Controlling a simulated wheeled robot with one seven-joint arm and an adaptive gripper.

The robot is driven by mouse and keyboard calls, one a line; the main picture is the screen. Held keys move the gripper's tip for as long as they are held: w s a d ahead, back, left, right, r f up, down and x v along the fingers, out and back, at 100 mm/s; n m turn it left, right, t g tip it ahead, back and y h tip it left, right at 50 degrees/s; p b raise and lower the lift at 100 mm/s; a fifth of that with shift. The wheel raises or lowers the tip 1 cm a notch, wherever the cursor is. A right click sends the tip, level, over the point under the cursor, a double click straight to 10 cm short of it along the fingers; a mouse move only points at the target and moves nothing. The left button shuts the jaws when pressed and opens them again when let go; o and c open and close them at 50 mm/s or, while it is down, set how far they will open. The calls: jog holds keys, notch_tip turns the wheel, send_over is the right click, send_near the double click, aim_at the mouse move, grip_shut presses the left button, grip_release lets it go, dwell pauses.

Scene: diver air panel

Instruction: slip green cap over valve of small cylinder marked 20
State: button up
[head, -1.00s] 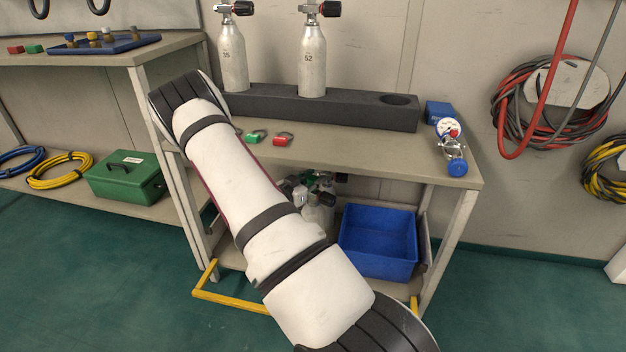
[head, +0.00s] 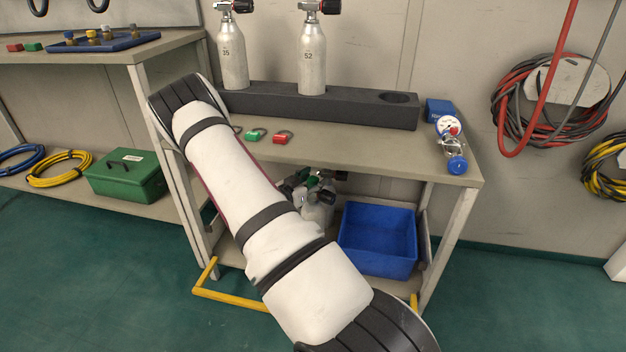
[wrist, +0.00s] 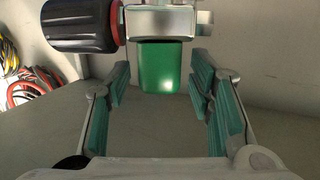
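In the wrist view a green cap (wrist: 160,66) sits at the near end of a silver valve (wrist: 160,20), flush against it. The valve has a black knob (wrist: 82,24) with a red ring at left. My gripper (wrist: 158,76) is open, its teal-padded fingers on either side of the cap with gaps on both sides. In the head view a small pale cylinder (head: 318,212) stands on the lower shelf, with a black knob and green (head: 312,182) at its top. My arm partly hides that spot. No number 20 is readable.
Cylinders marked 35 (head: 232,62) and 52 (head: 312,65) stand in a dark rack (head: 350,112) above. A blue bin (head: 378,262) is right of the small cylinder. Green (head: 256,134) and red (head: 282,138) items and a gauge assembly (head: 452,145) lie on the bench.

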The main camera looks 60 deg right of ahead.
jog(key=a+r, duration=0.1)
jog(key=a, duration=1)
jog(key=shift+a+r, duration=0.4)
jog(key=shift+w, duration=0.1)
